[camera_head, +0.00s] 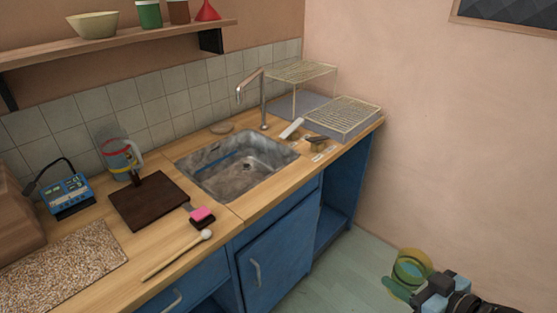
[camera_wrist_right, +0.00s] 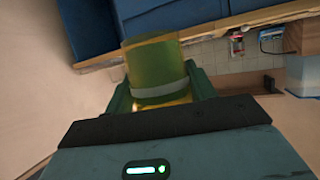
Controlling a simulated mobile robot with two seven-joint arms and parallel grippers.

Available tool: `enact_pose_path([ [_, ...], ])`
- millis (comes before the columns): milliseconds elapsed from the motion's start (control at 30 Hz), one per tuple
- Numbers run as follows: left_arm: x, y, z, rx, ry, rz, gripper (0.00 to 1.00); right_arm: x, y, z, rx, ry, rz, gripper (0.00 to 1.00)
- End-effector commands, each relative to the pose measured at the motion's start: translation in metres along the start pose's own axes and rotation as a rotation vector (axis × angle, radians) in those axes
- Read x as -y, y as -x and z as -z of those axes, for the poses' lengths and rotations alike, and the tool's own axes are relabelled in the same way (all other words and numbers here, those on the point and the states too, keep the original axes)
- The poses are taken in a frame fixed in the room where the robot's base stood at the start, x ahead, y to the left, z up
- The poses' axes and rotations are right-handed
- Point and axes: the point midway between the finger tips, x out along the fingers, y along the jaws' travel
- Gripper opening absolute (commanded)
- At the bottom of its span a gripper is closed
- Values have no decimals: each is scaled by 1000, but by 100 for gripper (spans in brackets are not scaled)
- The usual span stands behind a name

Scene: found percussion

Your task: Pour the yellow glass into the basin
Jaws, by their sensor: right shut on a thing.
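The yellow glass (camera_head: 412,266) is see-through and yellow-green, and shows at the lower right of the head view. My right gripper (camera_head: 408,285) is shut on it, out over the floor to the right of the counter. In the right wrist view the glass (camera_wrist_right: 153,65) stands between the fingers of my right gripper (camera_wrist_right: 160,92), with a pale band across it. The basin (camera_head: 236,168) is a grey metal sink set in the wooden counter, far to the left of the glass. A blue stick-like thing lies in it. My left gripper is not in view.
A faucet (camera_head: 262,98) stands behind the basin. A wire dish rack (camera_head: 343,115) is on the counter's right end. A dark board (camera_head: 150,200), a pink-topped brush (camera_head: 202,215), a mallet (camera_head: 180,254) and a blue device (camera_head: 68,195) lie left of the basin. Floor space lies between glass and cabinet (camera_head: 275,260).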

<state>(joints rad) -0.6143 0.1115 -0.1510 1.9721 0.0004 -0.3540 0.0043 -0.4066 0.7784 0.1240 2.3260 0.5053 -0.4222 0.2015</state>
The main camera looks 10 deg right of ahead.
Motion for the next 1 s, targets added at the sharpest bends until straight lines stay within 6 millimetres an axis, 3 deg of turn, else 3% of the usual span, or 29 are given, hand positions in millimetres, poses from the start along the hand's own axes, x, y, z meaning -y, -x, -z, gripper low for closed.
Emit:
enact_pose_path([
  [467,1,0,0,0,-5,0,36,14,-45,35,-13,-76,-172,22],
  [1000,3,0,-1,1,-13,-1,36,55,-84,108,-9,-129,-303,22],
])
